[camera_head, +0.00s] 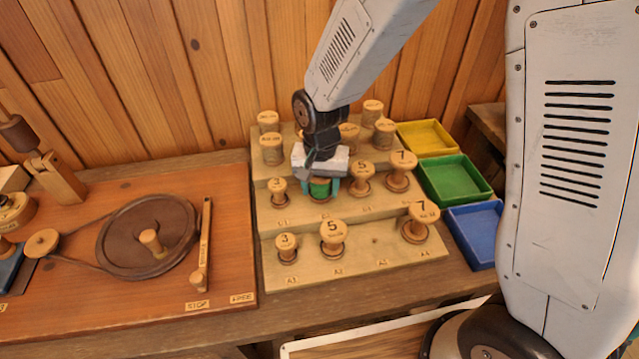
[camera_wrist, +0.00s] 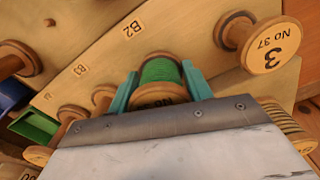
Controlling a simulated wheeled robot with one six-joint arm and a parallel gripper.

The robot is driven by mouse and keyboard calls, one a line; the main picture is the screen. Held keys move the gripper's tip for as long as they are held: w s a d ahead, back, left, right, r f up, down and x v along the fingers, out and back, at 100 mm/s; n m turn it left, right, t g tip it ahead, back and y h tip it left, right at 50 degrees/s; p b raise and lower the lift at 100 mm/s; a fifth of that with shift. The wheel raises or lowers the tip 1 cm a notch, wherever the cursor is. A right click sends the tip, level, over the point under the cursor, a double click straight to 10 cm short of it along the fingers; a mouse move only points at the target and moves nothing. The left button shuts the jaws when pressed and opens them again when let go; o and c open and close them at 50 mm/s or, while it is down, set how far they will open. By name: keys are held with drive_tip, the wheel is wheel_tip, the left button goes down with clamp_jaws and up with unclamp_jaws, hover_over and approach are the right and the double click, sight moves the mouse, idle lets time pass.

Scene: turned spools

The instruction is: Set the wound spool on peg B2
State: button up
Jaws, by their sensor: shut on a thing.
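The wound spool, wooden with green thread, is between the teal fingers of my gripper in the head view (camera_head: 320,188) and upright at the second place of the rack's middle step. My gripper (camera_head: 321,186) is shut on it from above. In the wrist view the spool (camera_wrist: 160,72) shows between the two fingers (camera_wrist: 160,80), beside the B2 label (camera_wrist: 132,29). The peg at B2 is hidden under the spool. I cannot tell whether the spool rests on the step.
The stepped wooden rack (camera_head: 355,268) holds bare spools: a 3 (camera_head: 279,192) left of my gripper and a 5 (camera_head: 362,174) right of it. Place A3 is empty. Yellow, green and blue trays (camera_head: 480,232) stand at right, a belt-driven wheel (camera_head: 120,235) at left.

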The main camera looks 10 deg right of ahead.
drive_tip(key=shift+f, duration=0.2)
drive_tip(key=o, duration=0.7)
drive_tip(key=shift+r, duration=5.5)
